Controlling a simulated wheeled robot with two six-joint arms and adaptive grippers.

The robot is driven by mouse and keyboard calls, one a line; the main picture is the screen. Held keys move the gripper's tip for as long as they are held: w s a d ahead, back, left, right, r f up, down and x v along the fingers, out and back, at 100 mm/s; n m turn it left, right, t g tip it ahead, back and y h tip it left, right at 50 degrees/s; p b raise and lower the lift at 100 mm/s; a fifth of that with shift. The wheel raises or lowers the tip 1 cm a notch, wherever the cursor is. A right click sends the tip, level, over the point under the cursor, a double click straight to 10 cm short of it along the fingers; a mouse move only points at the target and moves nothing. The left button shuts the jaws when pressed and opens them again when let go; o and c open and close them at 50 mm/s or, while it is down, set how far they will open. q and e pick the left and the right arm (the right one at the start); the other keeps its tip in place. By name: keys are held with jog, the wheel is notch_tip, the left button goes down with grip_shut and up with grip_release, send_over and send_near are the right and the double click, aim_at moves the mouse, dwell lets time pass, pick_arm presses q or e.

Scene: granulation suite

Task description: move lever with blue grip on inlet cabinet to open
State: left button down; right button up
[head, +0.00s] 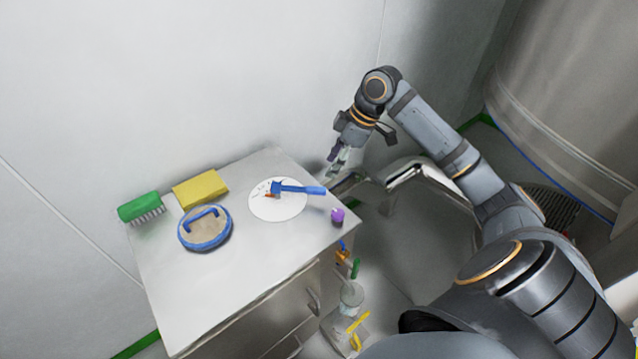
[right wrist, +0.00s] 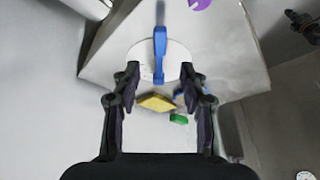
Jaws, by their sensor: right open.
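The lever with the blue grip (head: 300,189) lies across a white round dial plate (head: 268,211) on top of the inlet cabinet (head: 250,245). Its grip points right, toward the cabinet's right edge. A small red mark shows by its pivot. My right gripper (head: 340,160) is above and beyond the grip's end, apart from it. In the right wrist view the lever (right wrist: 160,45) lies upright in the picture between the open fingers of my right gripper (right wrist: 160,75), farther off, with nothing held. My left gripper is not in view.
On the cabinet are a blue-rimmed round lid (head: 205,243), a yellow sponge (head: 200,188), a green brush (head: 140,207) and a purple knob (head: 337,215). A bent metal pipe (head: 400,175) runs right of the cabinet. A wall stands behind; a large steel vessel (head: 570,100) is at right.

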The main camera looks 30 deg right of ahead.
aim_at(317, 189)
jog(key=x, duration=0.9)
jog(key=shift+w+a+f, duration=0.1)
jog(key=shift+w+f, duration=0.05)
jog(key=shift+f, duration=0.15)
grip_shut()
